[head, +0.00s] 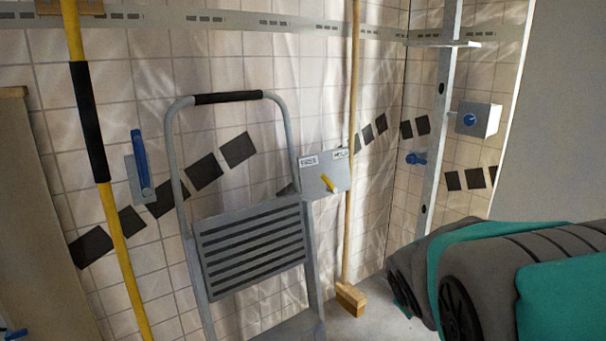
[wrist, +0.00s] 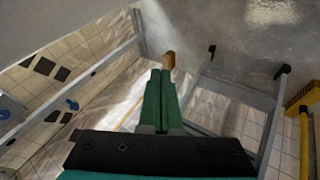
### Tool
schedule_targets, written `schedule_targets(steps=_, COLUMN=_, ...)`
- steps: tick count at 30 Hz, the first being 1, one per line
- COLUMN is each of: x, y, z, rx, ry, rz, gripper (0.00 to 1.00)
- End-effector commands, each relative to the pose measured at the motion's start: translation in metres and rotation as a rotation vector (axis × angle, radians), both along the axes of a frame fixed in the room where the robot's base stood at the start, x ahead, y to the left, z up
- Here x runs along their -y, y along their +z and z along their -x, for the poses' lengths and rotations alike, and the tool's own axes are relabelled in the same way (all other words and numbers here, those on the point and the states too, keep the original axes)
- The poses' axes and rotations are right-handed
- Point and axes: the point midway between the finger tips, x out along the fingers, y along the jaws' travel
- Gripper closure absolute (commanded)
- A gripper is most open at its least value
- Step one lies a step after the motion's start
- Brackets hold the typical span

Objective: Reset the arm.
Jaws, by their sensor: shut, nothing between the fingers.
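My gripper (wrist: 160,74) shows in the wrist view, its two long green fingers pressed together with nothing between them. The fingers point over the tiled wall and floor, and their tips overlap the wooden broom head (wrist: 169,60) in the picture; I see no clear contact. The fingers do not show in the head view. There, a teal and dark grey part of my arm (head: 570,290) fills the lower right.
A grey step ladder (head: 255,248) stands by the tiled wall, with a wooden-handled broom (head: 351,297) to its right. A yellow pole (head: 117,230) leans at left, near a blue lever (head: 141,160). A metal upright (head: 436,120) and a box with a blue knob (head: 480,119) are at right.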

Motion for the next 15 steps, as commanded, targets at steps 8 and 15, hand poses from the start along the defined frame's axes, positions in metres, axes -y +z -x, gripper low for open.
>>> schedule_targets(steps=8, x=-0.027, y=-0.051, z=0.176, rx=-0.389, ry=-0.38, rz=-0.283, gripper=1.0)
schedule_targets(steps=15, x=-0.064, y=-0.06, z=0.271, rx=-0.63, ry=-0.526, rz=-0.395, gripper=1.0)
